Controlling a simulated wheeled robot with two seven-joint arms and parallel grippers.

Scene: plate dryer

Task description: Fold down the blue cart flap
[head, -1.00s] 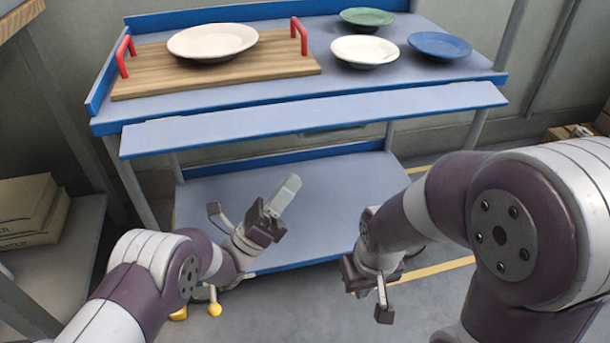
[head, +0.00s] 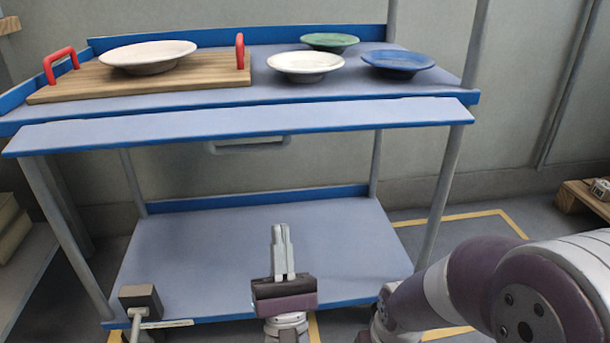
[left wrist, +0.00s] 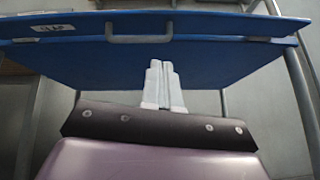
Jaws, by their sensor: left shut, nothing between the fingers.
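The cart flap (head: 240,122) is a long panel with a grey-blue top and a blue edge. It stands out nearly level along the front of the cart's top shelf. A grey handle (head: 248,146) shows below it. The left wrist view shows a wide blue underside (left wrist: 150,60) with a grey handle (left wrist: 139,38) near its edge. My left gripper (head: 281,230) points up from below and in front of the flap, shut and empty. Its fingertips show in the left wrist view (left wrist: 161,66) below the handle; I see no clear contact. My right gripper is out of view.
The cart's top (head: 270,82) carries a wooden tray (head: 75,92) with red handles and a pale plate (head: 148,55). White (head: 305,64), green (head: 330,40) and blue (head: 398,62) plates stand to the right. The lower shelf (head: 210,245) is bare.

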